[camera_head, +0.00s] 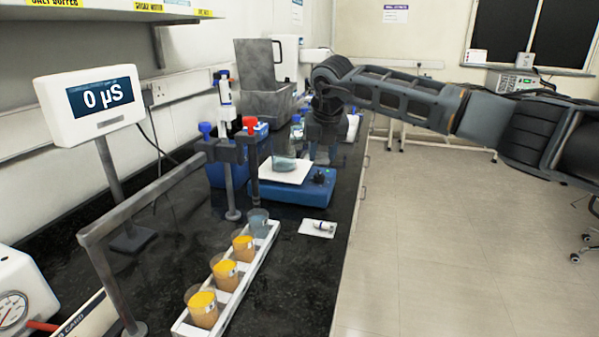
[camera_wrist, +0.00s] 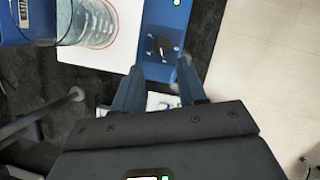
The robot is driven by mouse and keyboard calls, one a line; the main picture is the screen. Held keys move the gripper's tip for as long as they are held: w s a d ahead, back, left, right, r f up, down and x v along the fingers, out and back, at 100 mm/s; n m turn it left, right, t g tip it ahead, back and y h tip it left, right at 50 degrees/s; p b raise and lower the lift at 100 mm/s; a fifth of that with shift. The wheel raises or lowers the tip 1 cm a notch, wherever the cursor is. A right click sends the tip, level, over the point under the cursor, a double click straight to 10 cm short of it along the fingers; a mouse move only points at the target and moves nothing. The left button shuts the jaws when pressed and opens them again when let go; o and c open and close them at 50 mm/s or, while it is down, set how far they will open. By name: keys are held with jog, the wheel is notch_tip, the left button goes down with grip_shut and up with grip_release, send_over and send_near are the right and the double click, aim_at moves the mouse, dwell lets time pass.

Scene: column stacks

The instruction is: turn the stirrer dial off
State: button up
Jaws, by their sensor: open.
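The blue stirrer (camera_head: 285,196) stands on the black bench with a white top plate (camera_head: 292,176). A beaker of clear liquid (camera_head: 283,164) sits on the plate. The dark stirrer dial (camera_head: 319,178) is on the stirrer's right side; in the wrist view the dial (camera_wrist: 161,46) lies just beyond my fingertips. No contact with the dial is visible.
A white rack (camera_head: 240,282) with several cups, some holding orange liquid, stands in front. A clamp stand (camera_head: 253,165) rises beside the stirrer. A small white item (camera_head: 318,228) lies near the bench edge. A display (camera_head: 92,104) reads 0 µS.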

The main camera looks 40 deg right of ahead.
aim_at(320, 172)
jog(key=shift+p+x, duration=0.5)
jog(key=shift+x, duration=3.35)
jog(key=shift+d, duration=0.15)
jog(key=c, duration=0.7)
jog(key=shift+c, duration=0.2)
